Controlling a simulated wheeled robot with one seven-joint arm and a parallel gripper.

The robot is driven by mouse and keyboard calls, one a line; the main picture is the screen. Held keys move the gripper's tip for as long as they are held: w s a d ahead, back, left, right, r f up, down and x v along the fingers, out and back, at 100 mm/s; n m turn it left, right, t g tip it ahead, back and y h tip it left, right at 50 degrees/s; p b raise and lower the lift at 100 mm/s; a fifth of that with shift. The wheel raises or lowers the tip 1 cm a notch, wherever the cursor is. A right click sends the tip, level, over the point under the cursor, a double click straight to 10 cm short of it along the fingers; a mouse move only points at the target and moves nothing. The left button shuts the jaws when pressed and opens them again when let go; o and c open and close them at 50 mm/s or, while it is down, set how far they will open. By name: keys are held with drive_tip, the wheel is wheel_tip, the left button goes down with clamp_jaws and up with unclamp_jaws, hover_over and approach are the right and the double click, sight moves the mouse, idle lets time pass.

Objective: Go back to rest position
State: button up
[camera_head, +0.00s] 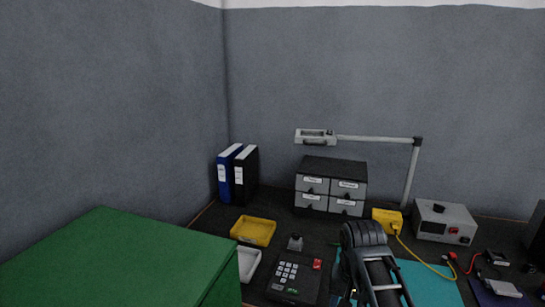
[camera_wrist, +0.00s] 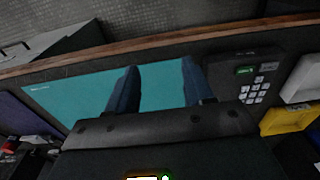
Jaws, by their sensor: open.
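My gripper (camera_wrist: 160,88) shows in the wrist view with its two dark fingers spread apart. It is open and nothing is between the fingers. The teal mat (camera_wrist: 80,95) lies behind the fingers, and the black keypad device (camera_wrist: 243,80) is to their right. In the head view my arm reaches over the left part of the teal mat (camera_head: 430,285), at the lower middle right. The fingers cannot be made out in that view.
The keypad device (camera_head: 293,278) stands close left of my arm. A yellow tray (camera_head: 253,231), drawer cabinet (camera_head: 331,186), lamp (camera_head: 375,138), yellow box (camera_head: 386,220) and grey power unit (camera_head: 445,221) stand around it. A green cabinet (camera_head: 115,260) fills the lower left. Space above the bench is mostly free.

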drive_tip(key=s+d+f+n+t, duration=0.1)
drive_tip(key=s+d+f+t, duration=0.1)
drive_tip(key=s+f, duration=0.55)
drive_tip(key=s+d+f+t, duration=0.2)
drive_tip(key=s+f+t, duration=0.1)
drive_tip(key=s+f, duration=0.4)
drive_tip(key=s+d+r+n+t, duration=0.1)
drive_tip(key=s+r+t, duration=0.25)
drive_tip(key=s, duration=1.15)
drive_tip(key=s+r+t, duration=0.3)
drive_tip(key=s+r, duration=0.6)
drive_tip(key=r, duration=0.3)
drive_tip(key=s+r+n+t, duration=0.1)
drive_tip(key=s+r+t, duration=0.2)
drive_tip(key=s+r, duration=0.6)
wheel_tip(320, 180, up, 4)
drive_tip(key=shift+a+r, duration=0.1)
drive_tip(key=shift+a, duration=0.25)
